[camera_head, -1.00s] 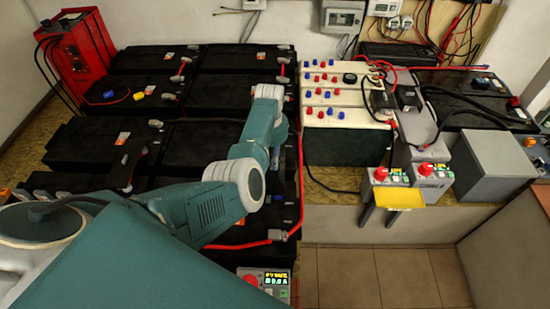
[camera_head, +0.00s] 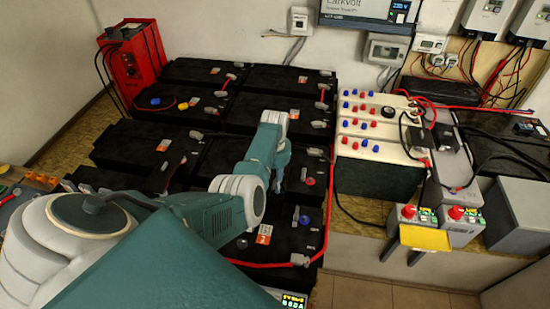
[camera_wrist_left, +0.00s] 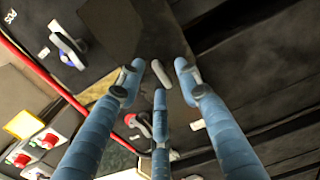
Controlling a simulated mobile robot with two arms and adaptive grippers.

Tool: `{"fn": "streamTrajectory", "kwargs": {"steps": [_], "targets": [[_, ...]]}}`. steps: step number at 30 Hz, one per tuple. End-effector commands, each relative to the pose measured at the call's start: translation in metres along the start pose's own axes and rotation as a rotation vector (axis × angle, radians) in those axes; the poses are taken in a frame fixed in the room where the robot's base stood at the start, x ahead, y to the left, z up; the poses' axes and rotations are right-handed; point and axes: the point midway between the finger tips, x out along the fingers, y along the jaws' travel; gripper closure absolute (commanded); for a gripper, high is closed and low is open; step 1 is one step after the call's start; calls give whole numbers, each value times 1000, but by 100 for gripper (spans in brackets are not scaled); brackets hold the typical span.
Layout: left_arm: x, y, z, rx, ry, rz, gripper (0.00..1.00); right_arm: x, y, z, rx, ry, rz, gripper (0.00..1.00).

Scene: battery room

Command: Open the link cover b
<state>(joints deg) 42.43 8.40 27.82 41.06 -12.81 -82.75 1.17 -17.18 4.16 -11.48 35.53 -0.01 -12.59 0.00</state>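My left gripper (camera_head: 280,178) reaches down over the black batteries; its fingertips are partly hidden in the head view. In the left wrist view its blue fingers (camera_wrist_left: 159,78) are spread, with a small pale grey cover-like piece (camera_wrist_left: 160,73) between the tips. I cannot tell whether they touch it. A grey cover stands tilted beside a blue terminal (camera_head: 304,220); one also shows at upper left in the wrist view (camera_wrist_left: 68,45). A red terminal (camera_head: 310,182) lies just right of the gripper. No label tells which cover is b. My right gripper is out of view.
Rows of black batteries (camera_head: 283,110) fill the middle, with red cables between them. A white-topped unit with red and blue terminals (camera_head: 372,108) stands right of the gripper. A red charger (camera_head: 134,60) stands at back left. A yellow plate (camera_head: 425,239) juts out at lower right.

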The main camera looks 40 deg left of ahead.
Motion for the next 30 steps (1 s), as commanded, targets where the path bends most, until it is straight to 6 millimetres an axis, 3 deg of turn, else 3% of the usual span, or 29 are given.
{"fn": "streamTrajectory", "kwargs": {"steps": [8, 21, 30], "targets": [[-11, 0, -1, 0, 3, 0, 66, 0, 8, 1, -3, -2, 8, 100], [-98, 0, -1, 0, 4, 1, 66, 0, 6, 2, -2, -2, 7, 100], [-120, 0, 0, 0, 0, 0, 66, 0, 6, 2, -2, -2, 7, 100]]}}
